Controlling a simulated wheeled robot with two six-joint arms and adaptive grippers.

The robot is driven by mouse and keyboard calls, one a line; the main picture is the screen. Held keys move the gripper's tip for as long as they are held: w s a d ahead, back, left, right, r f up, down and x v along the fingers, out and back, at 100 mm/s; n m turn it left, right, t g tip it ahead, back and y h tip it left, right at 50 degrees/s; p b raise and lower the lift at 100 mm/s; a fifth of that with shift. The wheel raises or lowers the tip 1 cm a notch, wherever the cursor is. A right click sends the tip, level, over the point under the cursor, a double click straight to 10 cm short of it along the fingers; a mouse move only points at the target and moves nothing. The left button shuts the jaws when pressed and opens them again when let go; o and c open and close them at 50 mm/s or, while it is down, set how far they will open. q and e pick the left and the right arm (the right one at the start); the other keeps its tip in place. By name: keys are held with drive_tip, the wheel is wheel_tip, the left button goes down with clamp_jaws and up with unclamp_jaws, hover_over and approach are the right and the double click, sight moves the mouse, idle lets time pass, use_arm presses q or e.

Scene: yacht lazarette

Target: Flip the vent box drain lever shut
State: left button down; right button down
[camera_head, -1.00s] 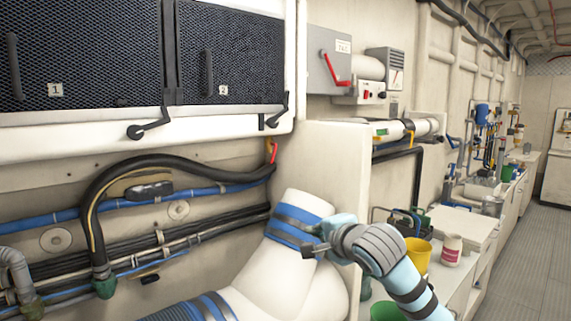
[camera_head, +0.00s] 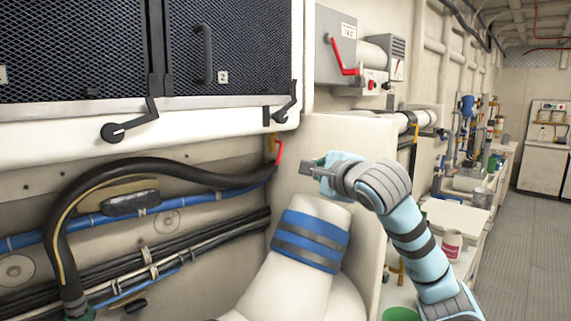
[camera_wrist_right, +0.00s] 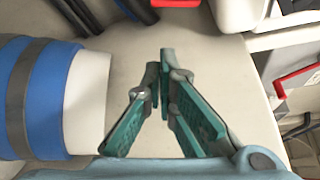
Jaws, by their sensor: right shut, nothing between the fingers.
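The vent box (camera_head: 218,121) is a white housing with two dark mesh panels in the head view. Under its right end, a small red drain lever (camera_head: 279,153) hangs down from a yellowish fitting. A red piece at the top edge of the right wrist view (camera_wrist_right: 176,3) appears to be this lever, mostly cut off. My right gripper (camera_head: 303,170) is shut and empty, just right of and slightly below the lever in the head view, apart from it. Its fingers also show in the wrist view (camera_wrist_right: 160,72), tips together. My left gripper is not in view.
A white duct with blue bands (camera_head: 312,240) stands below my right gripper. A black hose (camera_head: 150,163) curves left of the lever. Black latch handles (camera_head: 130,128) stick out under the vent box. A grey box with another red lever (camera_head: 345,62) is on the wall at upper right.

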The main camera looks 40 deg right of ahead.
drive_tip(key=shift+s+d, duration=0.15)
drive_tip(key=shift+s, duration=0.2)
drive_tip(key=p+x, duration=0.4)
drive_tip(key=x, duration=0.7)
drive_tip(key=shift+r, duration=0.1)
drive_tip(key=a, duration=0.2)
drive_tip(key=s+a+r+p, duration=0.1)
drive_tip(key=a, duration=0.1)
drive_tip(key=shift+s, duration=0.1)
